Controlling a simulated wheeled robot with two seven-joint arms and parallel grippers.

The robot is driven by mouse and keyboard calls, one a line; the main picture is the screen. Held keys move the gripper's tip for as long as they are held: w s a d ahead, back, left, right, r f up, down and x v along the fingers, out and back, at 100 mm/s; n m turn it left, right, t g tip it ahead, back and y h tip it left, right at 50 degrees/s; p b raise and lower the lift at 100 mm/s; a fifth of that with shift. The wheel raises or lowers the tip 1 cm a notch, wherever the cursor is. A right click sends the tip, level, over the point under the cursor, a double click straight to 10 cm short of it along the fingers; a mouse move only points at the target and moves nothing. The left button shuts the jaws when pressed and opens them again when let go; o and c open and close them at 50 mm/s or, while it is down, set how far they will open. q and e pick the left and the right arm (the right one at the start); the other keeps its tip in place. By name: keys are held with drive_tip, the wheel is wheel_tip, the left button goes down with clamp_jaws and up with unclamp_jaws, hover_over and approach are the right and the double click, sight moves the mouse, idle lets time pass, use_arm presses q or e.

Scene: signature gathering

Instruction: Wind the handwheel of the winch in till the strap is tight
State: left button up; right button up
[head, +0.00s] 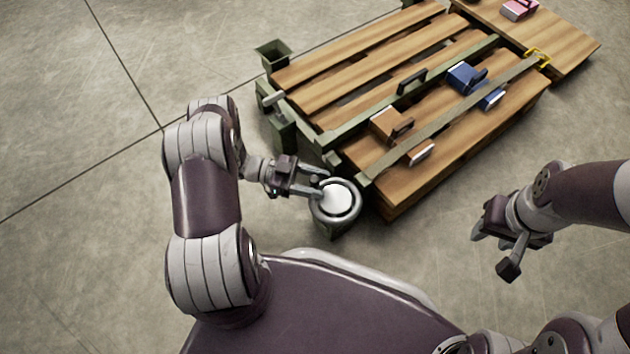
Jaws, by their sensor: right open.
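The handwheel (320,206), a dark grey ring around a pale round hub (336,195), sits at the near left corner of a wooden pallet. I take the grey housing under it for the winch (345,228). An olive strap (445,112) runs from near the wheel across the pallet to a yellow hook (538,56); its tension cannot be judged. My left gripper (321,187) has its fingertips at the wheel's left rim; whether they are closed on it is unclear. My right gripper (492,251) is open and empty, over the floor at right.
The slatted pallet (345,72) carries a brown block (389,125), a blue block (461,77) and other small pieces. A second olive band (440,70) crosses it. Green brackets (284,135) stand at its left end. The floor at left is clear.

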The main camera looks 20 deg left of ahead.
use_arm(q)
drive_tip(key=shift+a, duration=0.1)
drive_tip(key=s+a+p, duration=0.1)
drive_tip(key=a, duration=1.1)
drive_tip(key=shift+s+a+p, duration=0.2)
drive_tip(key=shift+s+p, duration=0.1)
drive_tip(key=shift+p, duration=0.05)
